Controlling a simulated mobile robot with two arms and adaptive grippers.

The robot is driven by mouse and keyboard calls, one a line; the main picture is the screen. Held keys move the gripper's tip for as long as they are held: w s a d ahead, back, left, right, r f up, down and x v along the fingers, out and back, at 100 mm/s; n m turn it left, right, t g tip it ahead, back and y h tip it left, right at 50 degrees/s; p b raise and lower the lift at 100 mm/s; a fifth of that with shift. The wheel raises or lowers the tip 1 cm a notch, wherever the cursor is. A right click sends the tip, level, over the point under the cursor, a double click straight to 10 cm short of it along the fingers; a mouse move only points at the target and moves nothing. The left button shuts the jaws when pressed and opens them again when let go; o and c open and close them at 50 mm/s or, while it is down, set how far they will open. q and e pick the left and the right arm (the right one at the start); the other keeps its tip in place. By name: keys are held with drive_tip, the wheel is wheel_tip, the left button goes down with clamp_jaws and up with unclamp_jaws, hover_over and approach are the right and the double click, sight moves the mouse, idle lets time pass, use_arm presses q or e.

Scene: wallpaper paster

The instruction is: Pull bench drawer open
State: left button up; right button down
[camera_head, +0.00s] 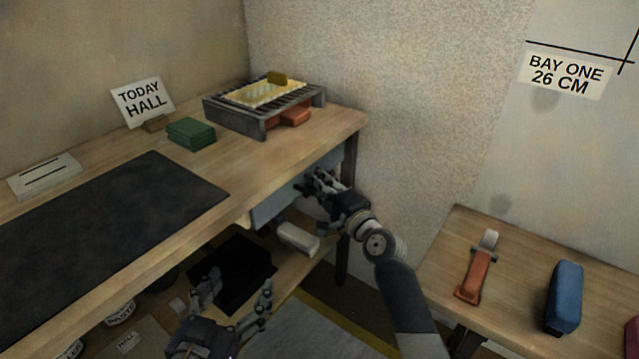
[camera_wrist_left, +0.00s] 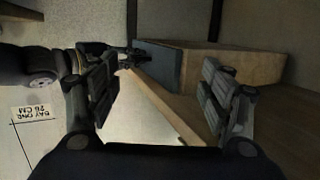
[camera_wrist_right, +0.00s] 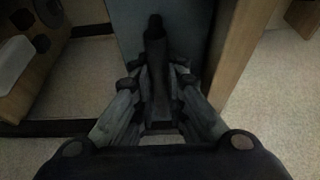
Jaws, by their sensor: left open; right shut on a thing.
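The bench drawer shows as a blue-grey front (camera_head: 275,206) under the right part of the wooden bench top (camera_head: 232,190). In the right wrist view, a dark bar handle (camera_wrist_right: 155,50) stands out from the drawer front (camera_wrist_right: 192,28). My right gripper (camera_head: 318,186) is at the drawer front, and the right wrist view shows its fingers (camera_wrist_right: 157,92) shut around the handle. My left gripper (camera_head: 236,292) is open and empty, low in front of the bench, apart from the drawer. How far the drawer stands out cannot be told.
The bench carries a dark mat (camera_head: 110,215), green blocks (camera_head: 191,132), a slatted rack (camera_head: 262,108) and a "TODAY HALL" sign (camera_head: 142,101). A lower shelf holds a black tray (camera_head: 235,272) and a pale roll (camera_head: 298,238). A side table (camera_head: 520,262) stands at the right.

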use_arm(q)
drive_tip(key=s+a+f+g+y+p, duration=0.25)
drive_tip(key=s+f+g, duration=0.25)
drive_tip(key=f, duration=0.3)
drive_tip(key=shift+w+d+r+t+h+b, duration=0.25)
drive_tip(key=shift+w+r+t+h, duration=0.1)
drive_tip(key=shift+w+r, duration=0.15)
drive_tip(key=shift+w+d+r+t+h+b, duration=0.2)
drive_tip(key=shift+w+r+t+b, duration=0.05)
drive_tip(key=shift+w+r+t, duration=0.25)
drive_tip(key=shift+w+d+r+t+h+b, duration=0.2)
drive_tip(key=shift+w+r+t+h+b, duration=0.15)
drive_tip(key=shift+r, duration=0.2)
use_arm(e)
drive_tip(key=s+d, duration=1.2)
drive_tip(key=d, duration=0.5)
drive_tip(key=shift+s, duration=0.2)
drive_tip(key=c, duration=1.6)
unclamp_jaws()
use_arm(q)
drive_tip(key=shift+w, duration=0.1)
